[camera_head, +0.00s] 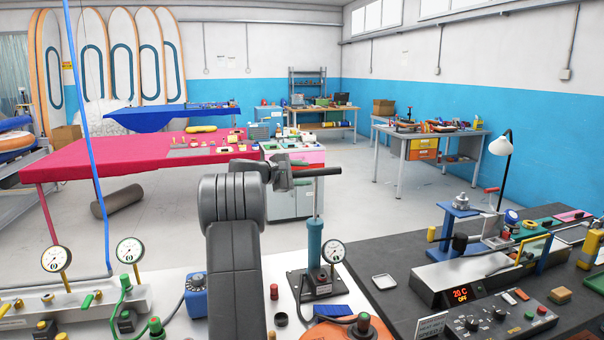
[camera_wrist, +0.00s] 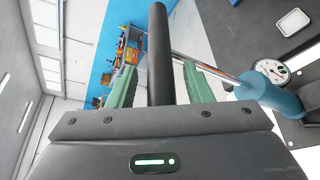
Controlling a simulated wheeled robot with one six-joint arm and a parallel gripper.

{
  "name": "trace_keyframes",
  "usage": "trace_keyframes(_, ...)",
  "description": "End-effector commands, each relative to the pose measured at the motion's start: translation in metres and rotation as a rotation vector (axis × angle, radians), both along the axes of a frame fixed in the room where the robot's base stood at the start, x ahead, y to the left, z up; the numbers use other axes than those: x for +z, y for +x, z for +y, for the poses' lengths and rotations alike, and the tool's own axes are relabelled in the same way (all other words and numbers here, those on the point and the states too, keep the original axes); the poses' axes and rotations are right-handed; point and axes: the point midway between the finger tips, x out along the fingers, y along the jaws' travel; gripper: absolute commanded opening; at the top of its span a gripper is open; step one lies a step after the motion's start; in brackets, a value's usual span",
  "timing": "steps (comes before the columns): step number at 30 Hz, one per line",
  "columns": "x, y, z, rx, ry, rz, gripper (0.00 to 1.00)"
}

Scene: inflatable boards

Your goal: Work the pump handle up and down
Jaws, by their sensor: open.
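The pump stands on the white bench, with a blue cylinder (camera_head: 314,241) upright on a dark base and a thin metal rod rising from it. The rod is well out of the cylinder, so the handle (camera_head: 318,172) is high. My gripper (camera_head: 288,178) is at the handle's left part. In the wrist view, the dark handle bar (camera_wrist: 158,45) runs between my two green fingers (camera_wrist: 157,82), which stand apart on either side of it. The rod and blue cylinder (camera_wrist: 275,93) show to the right there. The head view hides the fingers' exact contact.
A round gauge (camera_head: 333,251) sits beside the pump cylinder. An orange round item (camera_head: 345,330) with a knob lies in front. A dark bench (camera_head: 400,270) with a heater box and control panel is at right. Two more gauges (camera_head: 130,250) stand at left. Air above the pump is clear.

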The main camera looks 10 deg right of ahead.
Motion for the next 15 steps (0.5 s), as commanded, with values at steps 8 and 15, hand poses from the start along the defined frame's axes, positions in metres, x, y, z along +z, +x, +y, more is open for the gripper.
trace_keyframes(8, -0.0003, 0.0002, 0.0000, 0.000, 0.000, 0.000, 0.34)
trace_keyframes(15, -0.0001, 0.0002, 0.0002, 0.001, 0.001, 0.000, 0.00)
